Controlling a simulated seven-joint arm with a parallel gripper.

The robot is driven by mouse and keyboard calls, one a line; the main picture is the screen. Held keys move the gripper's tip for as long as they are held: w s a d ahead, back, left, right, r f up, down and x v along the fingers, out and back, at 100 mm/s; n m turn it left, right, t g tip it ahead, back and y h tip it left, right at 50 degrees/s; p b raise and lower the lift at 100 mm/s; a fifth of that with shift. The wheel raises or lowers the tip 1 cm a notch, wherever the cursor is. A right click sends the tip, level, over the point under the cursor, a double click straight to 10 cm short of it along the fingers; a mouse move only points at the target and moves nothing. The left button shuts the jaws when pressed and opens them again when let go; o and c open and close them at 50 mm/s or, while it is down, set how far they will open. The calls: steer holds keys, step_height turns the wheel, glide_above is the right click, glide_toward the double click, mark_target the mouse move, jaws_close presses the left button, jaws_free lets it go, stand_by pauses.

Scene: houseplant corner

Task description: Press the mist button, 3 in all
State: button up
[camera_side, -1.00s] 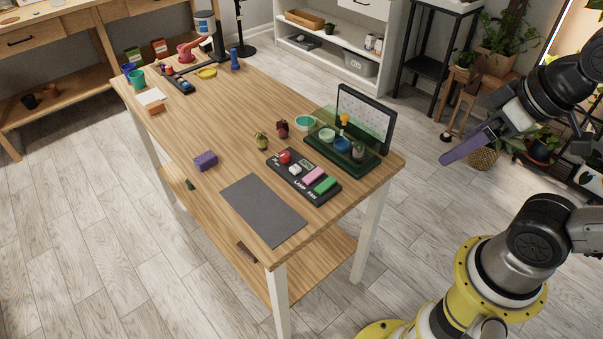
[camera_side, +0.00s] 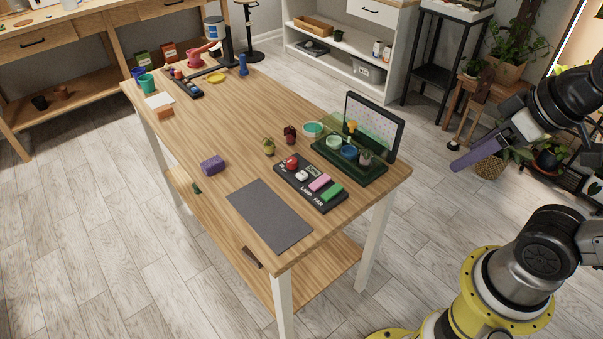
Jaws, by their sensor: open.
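A black control panel (camera_side: 311,183) lies on the wooden table near its right end. It carries a red round button (camera_side: 291,162), a small white button (camera_side: 302,175), a pink block button (camera_side: 319,183) and a green block button (camera_side: 332,191). The words LAMP and FAN can be read along its front; the lettering by the red button is too small to read, so I cannot tell which button is mist. My gripper (camera_side: 457,167), with purple fingers, is open and empty. It hangs off the table's right side, well apart from the panel.
A green tray (camera_side: 365,179) with small pots and an upright framed board (camera_side: 383,117) stands behind the panel, on my gripper's side. A grey mat (camera_side: 270,216) lies in front. The table's middle is clear.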

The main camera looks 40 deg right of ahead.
jaws_close()
stand_by(1.4)
